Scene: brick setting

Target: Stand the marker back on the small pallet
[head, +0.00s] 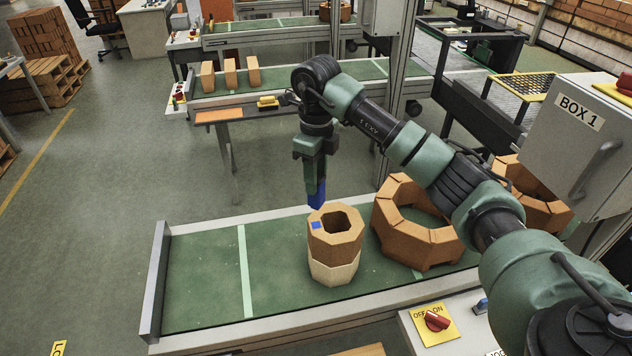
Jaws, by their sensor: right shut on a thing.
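My right gripper (316,190) points down, its arm coming in from the right. It is shut on a small blue block (318,196), which I take to be the marker. The block is just above the far rim of a stack of two octagonal rings, an orange-brown one (350,244) on a pale one (334,272). I cannot tell whether the block touches the rim. A flat blue square (316,225) shows on the stack's top face. I cannot make out with certainty which thing is the small pallet. My left gripper is not in view.
The stack stands on a green conveyor (200,280). A larger brick ring (415,240) is close on its right. A grey box labelled BOX 1 (570,140) and a red switch (437,321) are at the right. The conveyor's left part is clear.

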